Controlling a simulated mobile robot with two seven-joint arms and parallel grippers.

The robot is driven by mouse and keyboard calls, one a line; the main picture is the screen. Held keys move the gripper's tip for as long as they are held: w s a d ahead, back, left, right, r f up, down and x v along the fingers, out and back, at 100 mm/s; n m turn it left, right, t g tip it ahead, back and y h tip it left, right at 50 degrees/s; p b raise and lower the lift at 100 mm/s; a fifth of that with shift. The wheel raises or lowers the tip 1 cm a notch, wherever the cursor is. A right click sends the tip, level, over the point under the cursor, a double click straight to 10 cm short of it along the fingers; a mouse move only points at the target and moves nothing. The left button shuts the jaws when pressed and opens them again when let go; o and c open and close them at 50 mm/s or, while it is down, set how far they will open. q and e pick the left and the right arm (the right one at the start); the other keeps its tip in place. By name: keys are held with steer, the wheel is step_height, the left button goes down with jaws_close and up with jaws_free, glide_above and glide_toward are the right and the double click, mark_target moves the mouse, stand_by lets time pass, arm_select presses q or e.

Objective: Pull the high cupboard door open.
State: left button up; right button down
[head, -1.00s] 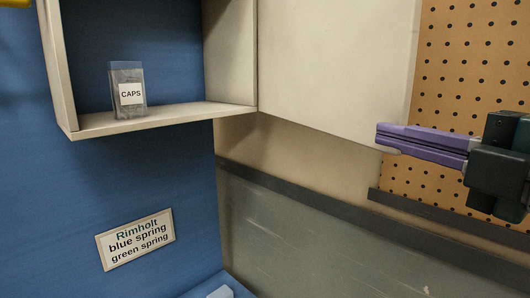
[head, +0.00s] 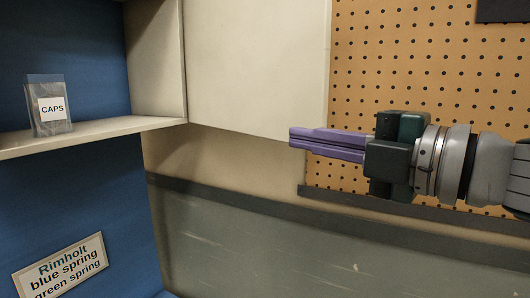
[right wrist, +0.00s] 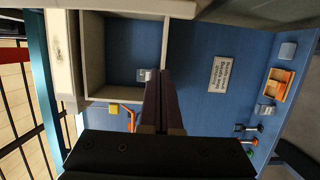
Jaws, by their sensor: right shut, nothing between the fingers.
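The high cupboard (head: 90,131) is at the upper left in the head view, with its inside exposed. Its cream door (head: 255,65) stands swung out to the right of the opening. My right gripper (head: 292,137) has purple fingers, shut and empty. The fingertips overlap the door's lower free corner in the picture; I cannot tell whether they touch it. In the right wrist view the shut fingers (right wrist: 162,80) point toward the cupboard opening. My left gripper is not in view.
A clear bag labelled CAPS (head: 48,106) stands on the cupboard floor. A sign (head: 60,265) hangs on the blue wall below. Behind my right gripper are a pegboard (head: 400,60) and a grey panel (head: 260,245).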

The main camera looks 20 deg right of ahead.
steer(key=shift+s+d+b, duration=1.15)
steer(key=shift+s+d, duration=1.75)
steer(key=shift+s, duration=0.45)
steer(key=s+d+f+m+h, duration=0.1)
steer(key=d+f+m+h, duration=0.6)
steer(key=m, duration=0.3)
steer(key=s+a+f+m+g+h, duration=0.1)
steer(key=s+a+f+m+g, duration=0.1)
steer(key=s+f+m+g, duration=0.35)
steer(key=s+a+f+m+g+h, duration=0.2)
steer(key=s+a+f+m+g, duration=0.1)
steer(key=f, duration=0.6)
steer(key=s+a+f+m+g+y, duration=0.25)
steer(key=s+a+g+y, duration=0.35)
steer(key=a, duration=0.5)
arm_select(q)
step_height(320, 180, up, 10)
steer(key=p, duration=1.3)
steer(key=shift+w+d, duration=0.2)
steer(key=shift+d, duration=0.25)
arm_select(e)
step_height(320, 180, up, 12)
steer(key=s+t+h, duration=0.1)
steer(key=h, duration=0.1)
steer(key=shift+d+n+h, duration=0.3)
steer(key=shift+d, duration=0.05)
